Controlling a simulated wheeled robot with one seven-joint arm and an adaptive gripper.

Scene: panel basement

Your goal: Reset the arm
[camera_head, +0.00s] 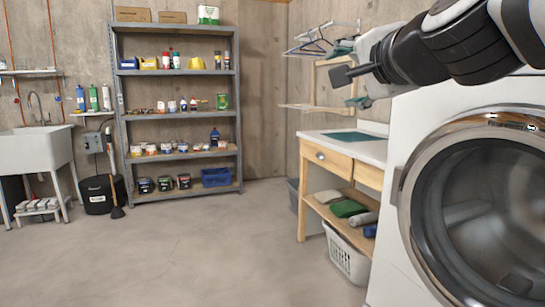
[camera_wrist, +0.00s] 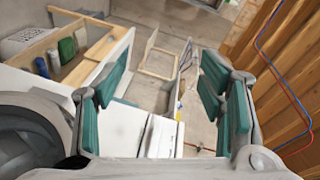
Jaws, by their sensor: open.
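My arm reaches in from the upper right in the head view, in front of the wall and above the white front-loading washer (camera_head: 400,190). My gripper (camera_head: 352,86) is at its left end, in the air above the wooden workbench (camera_head: 368,150). In the wrist view the two teal-padded fingers of my gripper (camera_wrist: 165,95) stand wide apart with nothing between them. Past the fingers are a white surface and a wooden frame (camera_wrist: 160,62). The bench drawer (camera_head: 328,158) is shut.
A metal shelf (camera_head: 180,108) with bottles and cans stands at the back wall. A utility sink (camera_head: 38,148) is at the left. A white basket (camera_head: 347,255) sits under the bench. Drying hangers (camera_head: 308,48) hang near the gripper. The middle floor is clear.

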